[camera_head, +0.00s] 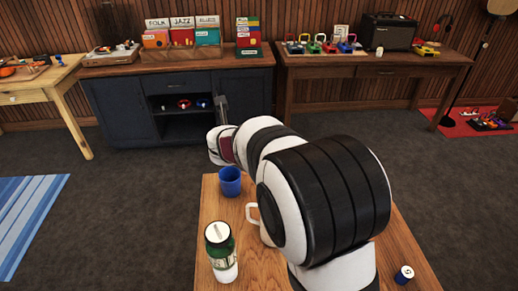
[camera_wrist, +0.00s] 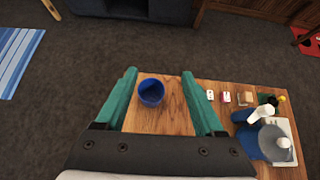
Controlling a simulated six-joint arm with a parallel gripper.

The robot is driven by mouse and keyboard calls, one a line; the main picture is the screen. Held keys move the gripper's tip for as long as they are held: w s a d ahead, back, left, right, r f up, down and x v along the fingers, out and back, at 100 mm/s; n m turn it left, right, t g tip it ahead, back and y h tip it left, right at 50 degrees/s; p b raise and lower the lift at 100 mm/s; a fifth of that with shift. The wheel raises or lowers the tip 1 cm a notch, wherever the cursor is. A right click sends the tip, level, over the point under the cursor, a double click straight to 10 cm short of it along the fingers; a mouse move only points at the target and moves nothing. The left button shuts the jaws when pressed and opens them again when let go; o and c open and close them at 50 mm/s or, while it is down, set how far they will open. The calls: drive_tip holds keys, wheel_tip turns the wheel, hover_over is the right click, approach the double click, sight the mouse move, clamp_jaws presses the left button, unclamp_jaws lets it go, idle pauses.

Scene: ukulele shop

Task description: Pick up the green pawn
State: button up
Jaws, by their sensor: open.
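I cannot make out a green pawn for certain in either view. A small dark green shape (camera_wrist: 266,99) shows at the right of the table in the wrist view, too small and blurred to identify. My gripper (camera_wrist: 159,74) is open and empty, its two teal fingers wide apart over the table's far edge. A blue cup (camera_wrist: 151,92) stands upright below the gap between the fingers, apart from them; it also shows in the head view (camera_head: 230,187). My arm hides much of the tabletop in the head view.
The wooden table (camera_head: 207,205) also holds a green-and-white bottle (camera_head: 221,258), a white mug (camera_head: 252,213) partly hidden by my arm, and a blue-and-white cylinder (camera_head: 403,275). Small pale blocks (camera_wrist: 245,98) and a white tray (camera_wrist: 289,127) sit at right. Open floor surrounds the table.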

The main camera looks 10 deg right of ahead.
drive_tip(key=s+d+r+n+y, duration=0.1)
drive_tip(key=d+n+y, duration=0.2)
drive_tip(key=d, duration=0.7)
drive_tip(key=s+d+r+n+y, duration=0.1)
drive_tip(key=s+d+n+y, duration=0.2)
drive_tip(key=d, duration=0.6)
wheel_tip(320, 180, down, 16)
drive_tip(key=w, duration=0.2)
drive_tip(key=shift+n+y, duration=0.3)
drive_tip(key=x, duration=0.5)
drive_tip(key=f+x, duration=0.1)
drive_tip(key=x, duration=0.9)
drive_tip(key=shift+s+f, duration=0.2)
drive_tip(key=shift+s, duration=0.05)
clamp_jaws()
